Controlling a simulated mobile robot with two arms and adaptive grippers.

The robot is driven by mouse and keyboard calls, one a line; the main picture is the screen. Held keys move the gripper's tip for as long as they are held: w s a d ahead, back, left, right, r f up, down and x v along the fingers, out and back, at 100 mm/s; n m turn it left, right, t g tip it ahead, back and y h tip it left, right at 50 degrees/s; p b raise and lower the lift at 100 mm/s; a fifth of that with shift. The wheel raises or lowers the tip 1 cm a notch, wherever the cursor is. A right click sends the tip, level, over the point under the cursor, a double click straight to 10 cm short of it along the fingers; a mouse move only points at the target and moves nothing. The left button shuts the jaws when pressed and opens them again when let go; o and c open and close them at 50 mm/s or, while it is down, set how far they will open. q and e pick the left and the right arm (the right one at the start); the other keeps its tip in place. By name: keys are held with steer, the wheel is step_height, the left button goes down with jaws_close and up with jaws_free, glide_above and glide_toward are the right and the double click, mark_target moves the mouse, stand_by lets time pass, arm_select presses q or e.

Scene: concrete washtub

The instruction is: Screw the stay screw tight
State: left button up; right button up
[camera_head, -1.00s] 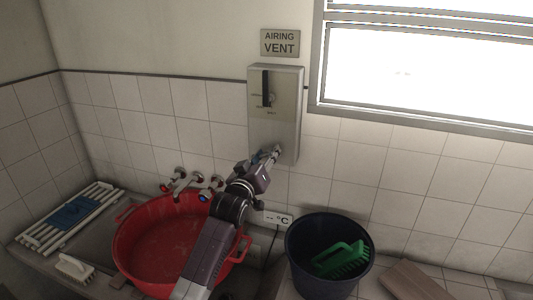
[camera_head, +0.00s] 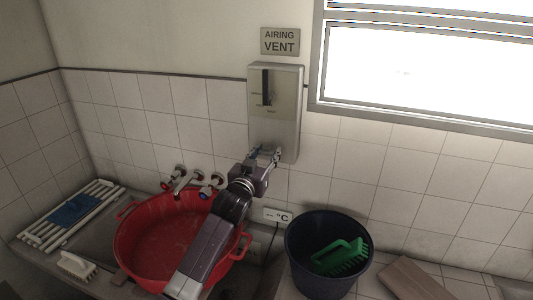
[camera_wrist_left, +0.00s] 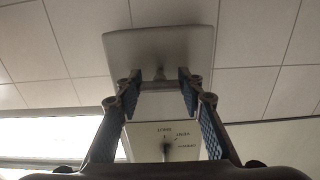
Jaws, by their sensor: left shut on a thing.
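The grey metal vent box (camera_head: 285,125) hangs on the tiled wall under the "AIRING VENT" sign. Its front has a dark upright slot (camera_head: 266,86) and small markings. My left gripper (camera_head: 266,154) is at the lower front of the box. In the left wrist view, my left gripper (camera_wrist_left: 158,80) has its two blue-padded fingers on either side of a small dark piece, which looks like the stay screw (camera_wrist_left: 160,74). Its shape is mostly unclear there, and it is too small to make out in the head view. My right gripper is out of view.
A red basin (camera_head: 150,250) with taps (camera_head: 184,180) behind it lies below my left arm. The wall around the box is clear.

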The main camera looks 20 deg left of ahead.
arm_select(q)
steer(key=shift+f, duration=0.15)
steer(key=o, duration=1.2)
steer(key=s, duration=1.2)
steer(key=shift+a, duration=0.2)
